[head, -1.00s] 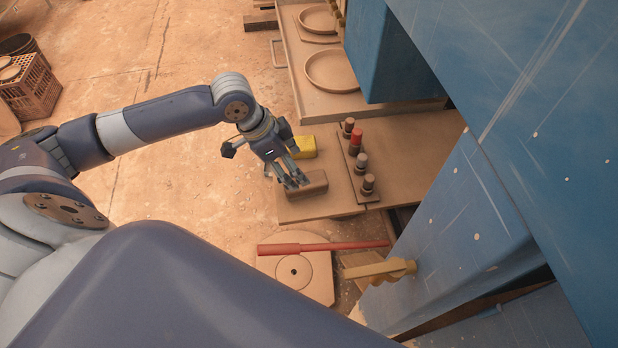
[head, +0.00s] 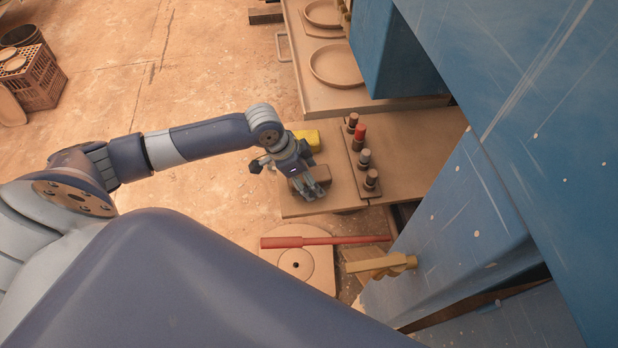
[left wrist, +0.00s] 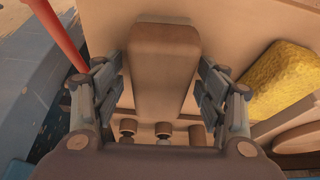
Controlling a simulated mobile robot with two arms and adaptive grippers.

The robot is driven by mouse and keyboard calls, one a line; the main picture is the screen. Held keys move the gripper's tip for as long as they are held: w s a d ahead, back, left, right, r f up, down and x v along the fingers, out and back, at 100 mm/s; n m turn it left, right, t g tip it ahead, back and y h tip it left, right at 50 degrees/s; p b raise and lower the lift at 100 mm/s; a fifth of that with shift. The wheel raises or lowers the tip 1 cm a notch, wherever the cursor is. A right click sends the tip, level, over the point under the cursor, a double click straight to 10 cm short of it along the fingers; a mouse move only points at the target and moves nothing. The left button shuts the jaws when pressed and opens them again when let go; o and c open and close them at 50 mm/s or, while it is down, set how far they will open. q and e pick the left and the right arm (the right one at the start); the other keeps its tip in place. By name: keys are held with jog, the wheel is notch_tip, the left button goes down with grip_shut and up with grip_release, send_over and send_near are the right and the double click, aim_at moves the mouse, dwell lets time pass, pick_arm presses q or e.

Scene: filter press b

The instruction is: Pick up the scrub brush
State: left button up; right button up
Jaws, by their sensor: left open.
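The scrub brush looks like a brown block with rounded edges (head: 323,173) and lies on the brown table (head: 410,150) near its left edge. My left gripper (head: 311,191) is over it in the head view and hides much of it. In the left wrist view the block (left wrist: 163,65) lies lengthwise between the two spread fingers of my left gripper (left wrist: 162,82). A gap shows on each side of the block, and the gripper is open. My right gripper is in neither view.
A yellow sponge-like block (head: 307,139) lies just behind the brush. Several upright knobs (head: 364,158) stand on a strip to its right. A red bar (head: 310,241) crosses in front of the table. Blue machine panels (head: 450,225) close off the right.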

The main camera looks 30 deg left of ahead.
pick_arm(q)
jog(key=shift+f+p, duration=0.25)
jog(key=shift+p, duration=0.05)
dwell(0.4)
jog(key=shift+s, duration=0.1)
jog(key=c, duration=1.2)
